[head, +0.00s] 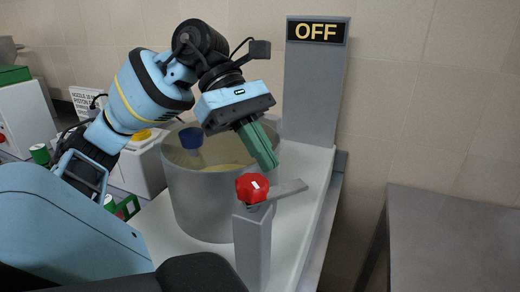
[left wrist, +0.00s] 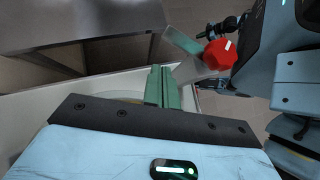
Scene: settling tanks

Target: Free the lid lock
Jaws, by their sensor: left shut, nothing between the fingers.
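The lid lock shows as a red faceted knob (head: 252,187) with a white mark, on top of a grey post (head: 252,245). A flat grey bar (head: 288,191) reaches right from under the knob. In the left wrist view the knob (left wrist: 220,54) and the bar (left wrist: 182,42) lie just beyond the fingers. My left gripper (head: 269,161) has green fingers, shut and empty, pointing down above the pot's near right rim, behind and a little above the knob. Its fingers (left wrist: 158,72) show apart from the knob and bar. My right gripper is in neither view.
A large open grey pot (head: 205,205) with yellowish contents stands on a white bench (head: 305,215). A blue object (head: 191,137) is at its far left rim. A tall grey panel (head: 311,95) reads OFF. A bare grey table (head: 455,240) stands right, beyond a gap.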

